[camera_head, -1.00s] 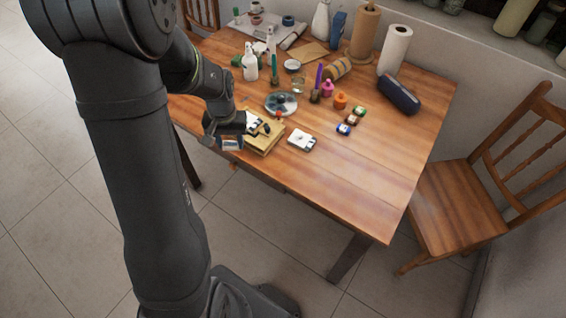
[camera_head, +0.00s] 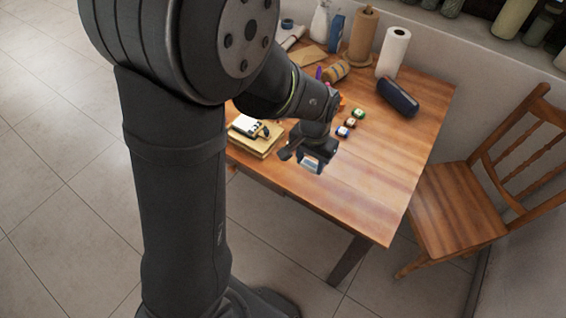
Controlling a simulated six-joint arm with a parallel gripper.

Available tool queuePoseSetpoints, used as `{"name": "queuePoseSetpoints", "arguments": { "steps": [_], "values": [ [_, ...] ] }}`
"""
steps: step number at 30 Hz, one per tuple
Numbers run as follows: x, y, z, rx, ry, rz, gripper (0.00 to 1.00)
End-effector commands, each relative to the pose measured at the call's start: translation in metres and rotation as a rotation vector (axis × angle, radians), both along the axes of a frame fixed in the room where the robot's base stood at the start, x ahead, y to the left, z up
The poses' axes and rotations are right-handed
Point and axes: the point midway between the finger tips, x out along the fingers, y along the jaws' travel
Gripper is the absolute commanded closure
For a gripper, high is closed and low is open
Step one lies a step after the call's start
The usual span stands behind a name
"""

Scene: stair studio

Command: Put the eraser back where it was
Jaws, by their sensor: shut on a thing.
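My gripper (camera_head: 303,156) is shut on a small blue-and-white block (camera_head: 312,165), which appears to be the eraser. It holds the block over the front part of the wooden table (camera_head: 380,185). The height of the block above the table is hard to tell. The gripper and wrist hide the table behind them, including the spot where a white square item lay in the earlier view.
A tan stack (camera_head: 254,145) with a white-and-black item (camera_head: 247,126) on top lies left of my gripper. Small jars (camera_head: 350,122) stand behind it to the right. A dark blue case (camera_head: 398,97) and a paper roll (camera_head: 393,51) are further back. The table's right front is clear.

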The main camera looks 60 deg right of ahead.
Motion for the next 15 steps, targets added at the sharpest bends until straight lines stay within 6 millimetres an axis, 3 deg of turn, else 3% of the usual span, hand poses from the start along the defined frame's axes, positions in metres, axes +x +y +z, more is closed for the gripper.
{"name": "queuePoseSetpoints", "arguments": {
  "steps": [9,15],
  "values": [
    [0.072,-0.016,-0.044,0.003,0.001,0.008,0.77],
    [0.098,-0.022,-0.060,0.000,0.000,0.005,0.77]
  ]
}}
